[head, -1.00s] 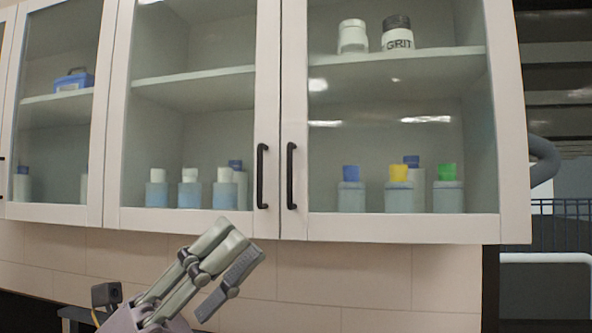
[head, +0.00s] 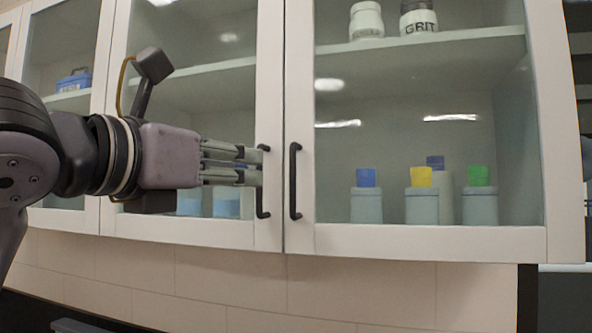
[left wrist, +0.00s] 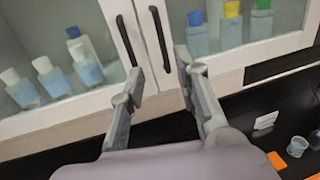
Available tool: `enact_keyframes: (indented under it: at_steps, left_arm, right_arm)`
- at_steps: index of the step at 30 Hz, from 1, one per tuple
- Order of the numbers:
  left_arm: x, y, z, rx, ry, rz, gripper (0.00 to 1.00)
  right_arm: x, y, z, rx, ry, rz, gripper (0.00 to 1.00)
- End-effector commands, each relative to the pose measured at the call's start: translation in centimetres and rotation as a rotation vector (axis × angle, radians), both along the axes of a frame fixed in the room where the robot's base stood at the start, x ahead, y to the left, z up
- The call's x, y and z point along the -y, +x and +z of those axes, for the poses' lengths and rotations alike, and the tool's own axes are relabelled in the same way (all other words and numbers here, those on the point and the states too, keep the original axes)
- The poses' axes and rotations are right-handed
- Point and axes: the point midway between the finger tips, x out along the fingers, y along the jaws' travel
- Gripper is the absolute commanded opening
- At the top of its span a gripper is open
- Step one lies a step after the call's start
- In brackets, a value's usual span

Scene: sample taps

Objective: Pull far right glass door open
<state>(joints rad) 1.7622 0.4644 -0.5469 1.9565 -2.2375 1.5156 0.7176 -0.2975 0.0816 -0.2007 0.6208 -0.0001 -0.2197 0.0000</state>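The far right glass door (head: 420,242) is closed, with a pale frame and a black vertical bar handle (head: 295,181) on its left edge. The neighbouring door's black handle (head: 263,206) stands just left of it. My left gripper (head: 262,166) is at handle height, in front of the neighbouring door's handle and a little left of the far right one. In the left wrist view its two fingers (left wrist: 160,67) are apart with nothing between them. The far right door's handle (left wrist: 161,38) shows just beyond the fingertips there. My right gripper is in neither view.
Behind the far right glass stand bottles with blue, yellow and green caps (head: 420,195), and jars (head: 418,20) on the shelf. A dark counter (left wrist: 255,115) below holds a small cup (left wrist: 297,146) and orange items.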

Motion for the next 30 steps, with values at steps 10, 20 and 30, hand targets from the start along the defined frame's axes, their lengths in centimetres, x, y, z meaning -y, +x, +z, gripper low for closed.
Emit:
enact_keyframes:
  at_steps: [10, 20, 30]
  left_arm:
    - [3.9, 6.7, 0.4, -0.006, 0.002, -0.005, 0.3]
    - [6.8, 11.9, 0.3, -0.003, 0.001, -0.005, 0.3]
    - [7.6, 13.3, -0.1, 0.0, 0.001, -0.005, 0.3]
  right_arm:
    - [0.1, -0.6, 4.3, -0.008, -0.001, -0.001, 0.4]
    - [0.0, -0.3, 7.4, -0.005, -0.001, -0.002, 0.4]
    - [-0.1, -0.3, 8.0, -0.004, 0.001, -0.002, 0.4]
